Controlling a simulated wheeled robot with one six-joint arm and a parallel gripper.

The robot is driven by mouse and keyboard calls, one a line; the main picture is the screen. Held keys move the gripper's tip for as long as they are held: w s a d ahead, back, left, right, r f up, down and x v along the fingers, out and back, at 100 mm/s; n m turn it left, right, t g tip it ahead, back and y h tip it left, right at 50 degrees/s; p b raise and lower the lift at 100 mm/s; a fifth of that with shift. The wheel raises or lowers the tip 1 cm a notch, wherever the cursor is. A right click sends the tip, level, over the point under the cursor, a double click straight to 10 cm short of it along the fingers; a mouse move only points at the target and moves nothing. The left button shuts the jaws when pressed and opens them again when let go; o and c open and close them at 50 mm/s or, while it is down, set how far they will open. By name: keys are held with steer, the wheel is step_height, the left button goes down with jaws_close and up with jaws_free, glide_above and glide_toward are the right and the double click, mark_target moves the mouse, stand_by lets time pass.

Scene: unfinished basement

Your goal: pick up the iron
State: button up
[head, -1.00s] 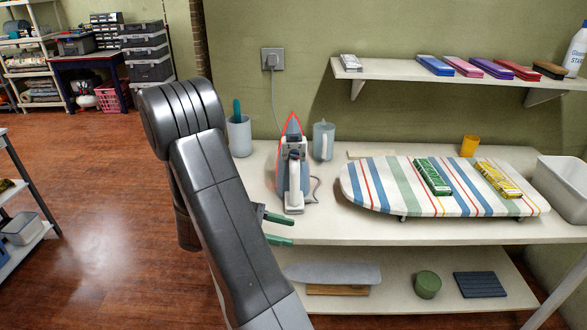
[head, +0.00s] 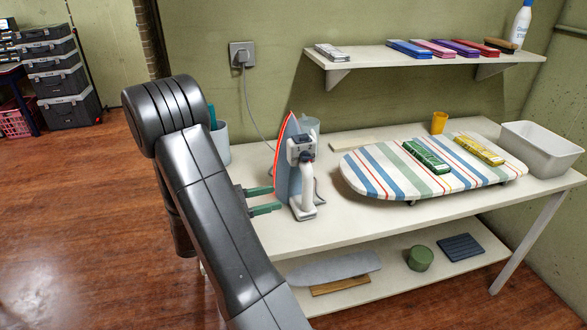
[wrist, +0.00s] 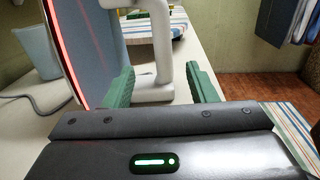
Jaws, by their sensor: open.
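The iron (head: 304,178) stands upright on its heel on the white table, its red-edged blue-grey plate on the left and its white handle on the right. My gripper (head: 276,199), with green fingers, is open and empty just left of the iron's lower part, level with it. In the wrist view the iron's white handle (wrist: 163,42) appears ahead, between the two open fingers, and the plate is to the left. I cannot tell whether a finger touches the iron.
A striped ironing board (head: 375,172) lies right of the iron with a green box (head: 427,156) and a yellow box (head: 479,150) on it. A white bin (head: 540,165) is at the table's right end.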

mark_target(307, 190)
steer(key=x, duration=1.1)
steer(key=shift+s+d+p, duration=0.1)
steer(key=shift+d+p, duration=0.05)
steer(key=shift+p, duration=0.25)
jaws_close()
